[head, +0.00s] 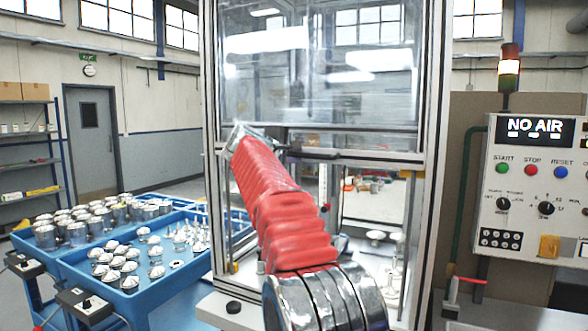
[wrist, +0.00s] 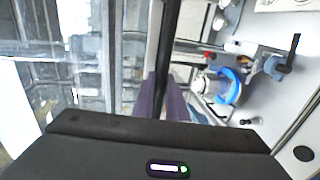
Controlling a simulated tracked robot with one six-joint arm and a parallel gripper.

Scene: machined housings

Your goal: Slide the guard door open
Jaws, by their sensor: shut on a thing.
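The guard door (head: 330,95) is a clear framed panel at the top of the machine enclosure in the head view. Its lower edge stands well above the machine's base, with an opening below. My red-sleeved arm reaches up to this edge and hides most of the gripper there. In the wrist view, my gripper (wrist: 164,88) has its two purple fingers on either side of a dark bar (wrist: 168,40), which looks like the door's handle, and is shut on it. The door's clear panel (wrist: 85,75) also shows left of the bar.
Inside the enclosure, a round part with a blue ring (wrist: 230,88) sits by a clamp (wrist: 272,64). Blue trays (head: 140,285) of metal parts stand at left. A control panel (head: 535,190) at right reads "NO AIR". Metal posts (head: 432,170) flank the opening.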

